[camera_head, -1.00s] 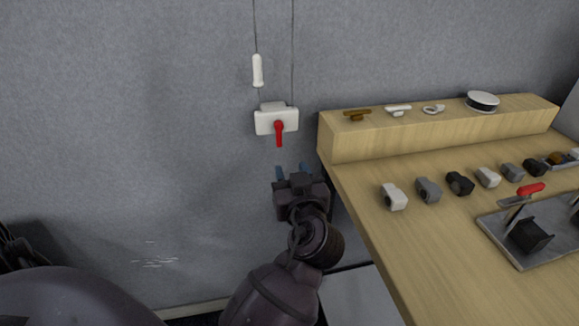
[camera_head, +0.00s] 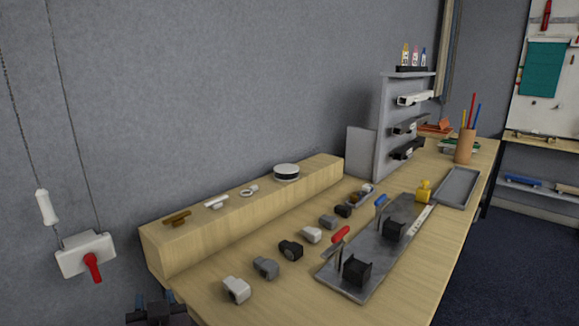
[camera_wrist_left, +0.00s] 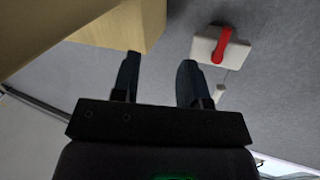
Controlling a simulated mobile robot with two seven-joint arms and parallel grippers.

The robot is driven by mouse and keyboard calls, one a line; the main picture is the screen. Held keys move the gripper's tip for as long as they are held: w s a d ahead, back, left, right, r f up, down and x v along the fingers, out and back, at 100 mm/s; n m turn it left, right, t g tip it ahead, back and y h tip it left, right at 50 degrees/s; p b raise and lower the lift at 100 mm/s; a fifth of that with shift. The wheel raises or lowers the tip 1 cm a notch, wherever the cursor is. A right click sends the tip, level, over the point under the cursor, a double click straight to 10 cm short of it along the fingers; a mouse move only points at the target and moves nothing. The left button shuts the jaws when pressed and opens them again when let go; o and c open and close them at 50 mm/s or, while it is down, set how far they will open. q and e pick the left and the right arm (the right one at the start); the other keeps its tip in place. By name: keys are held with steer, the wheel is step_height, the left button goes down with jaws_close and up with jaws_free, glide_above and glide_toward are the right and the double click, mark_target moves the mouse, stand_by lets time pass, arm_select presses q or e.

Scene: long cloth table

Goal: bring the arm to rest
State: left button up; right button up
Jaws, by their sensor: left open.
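My left gripper (camera_head: 152,304) shows at the bottom left of the head view, beside the near left end of the table and below a white wall box with a red lever (camera_head: 87,257). In the left wrist view the two dark fingers (camera_wrist_left: 158,80) of the left gripper are apart with nothing between them. The table corner (camera_wrist_left: 135,25) lies beyond the left finger, and the wall box (camera_wrist_left: 215,50) is beyond the right finger, apart from it. The rest of the left arm is out of the head view. My right gripper is not in view.
A wooden table (camera_head: 205,300) runs along the wall, with a raised wooden ledge (camera_head: 240,222) at its back. Several small blocks stand in a row. A grey tray (camera_head: 345,285) holds black fixtures. A white pull handle (camera_head: 46,207) hangs on a cord at left.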

arm_select(q)
steer(key=s+d+f+m+h+p, duration=0.3)
steer(key=s+f+m+h, duration=0.35)
steer(key=f+h, duration=0.2)
steer(key=s+a+f+g+p, duration=0.1)
steer(key=s+f, duration=0.2)
steer(key=s, duration=0.4)
steer(key=s+a+f+n+g+p, duration=0.1)
steer(key=s+a+f, duration=0.1)
steer(key=s+f, duration=0.2)
steer(key=s+a+f+g+p, duration=0.1)
steer(key=s+f, duration=0.3)
steer(key=s, duration=0.5)
steer(key=shift+s+a+n+g, duration=0.4)
steer(key=shift+a+g, duration=0.1)
steer(key=shift+a, duration=0.25)
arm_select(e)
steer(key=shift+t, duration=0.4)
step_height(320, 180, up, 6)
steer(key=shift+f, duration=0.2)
